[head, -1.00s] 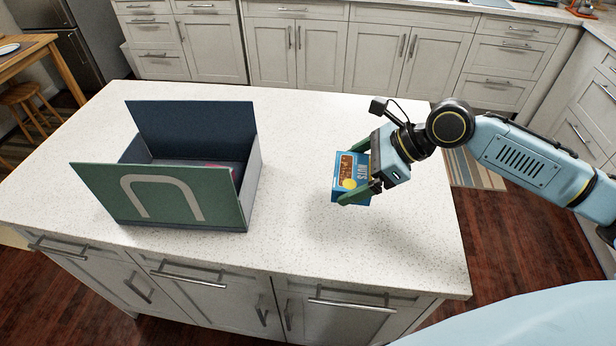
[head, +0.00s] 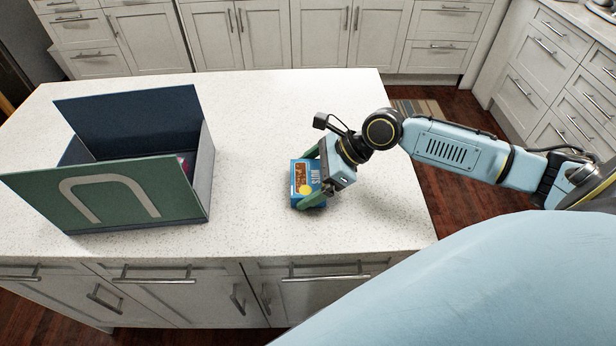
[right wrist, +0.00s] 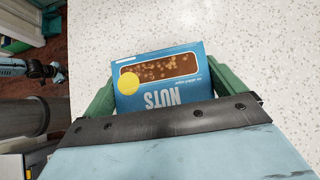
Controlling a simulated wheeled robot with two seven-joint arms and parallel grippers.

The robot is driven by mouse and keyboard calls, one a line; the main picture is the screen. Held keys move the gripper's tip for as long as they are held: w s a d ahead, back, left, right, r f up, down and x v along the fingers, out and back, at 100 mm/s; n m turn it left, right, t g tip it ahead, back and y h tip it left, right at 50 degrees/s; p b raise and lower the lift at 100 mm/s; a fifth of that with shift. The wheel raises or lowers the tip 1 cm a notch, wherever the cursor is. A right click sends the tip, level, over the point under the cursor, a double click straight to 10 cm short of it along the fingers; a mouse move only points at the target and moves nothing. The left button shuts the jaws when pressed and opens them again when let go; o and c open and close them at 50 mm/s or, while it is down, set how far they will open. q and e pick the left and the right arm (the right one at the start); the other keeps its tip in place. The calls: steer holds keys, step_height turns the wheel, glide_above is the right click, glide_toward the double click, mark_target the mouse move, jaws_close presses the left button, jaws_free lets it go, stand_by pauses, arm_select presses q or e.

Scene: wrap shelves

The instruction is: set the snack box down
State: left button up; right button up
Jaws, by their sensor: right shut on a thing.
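The snack box (head: 302,178) is blue, with the word NUTS and a brown bar picture. It is at or just above the white speckled countertop (head: 250,120), right of the middle; I cannot tell whether it touches. My right gripper (head: 313,178) is shut on the snack box, with one green finger on each side. In the right wrist view the snack box (right wrist: 158,72) sits between the green fingers, its printed face toward the camera. My left gripper is not in view.
An open dark box (head: 130,120) with a green front flap (head: 60,195) stands on the left of the countertop. A pink item (head: 186,165) shows partly inside it. The counter around the snack box is clear. Cabinets (head: 330,35) line the back.

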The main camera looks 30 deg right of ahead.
steer(key=o, duration=0.6)
steer(key=shift+f, duration=0.1)
steer(key=shift+o, duration=0.2)
steer(key=shift+d+r, duration=0.15)
steer(key=shift+r, duration=0.1)
steer(key=p+v, duration=0.2)
steer(key=v, duration=0.9)
steer(key=shift+d+r+p, duration=0.2)
steer(key=shift+r+p, duration=0.05)
steer(key=shift+p, duration=0.15)
steer(key=shift+s, duration=0.15)
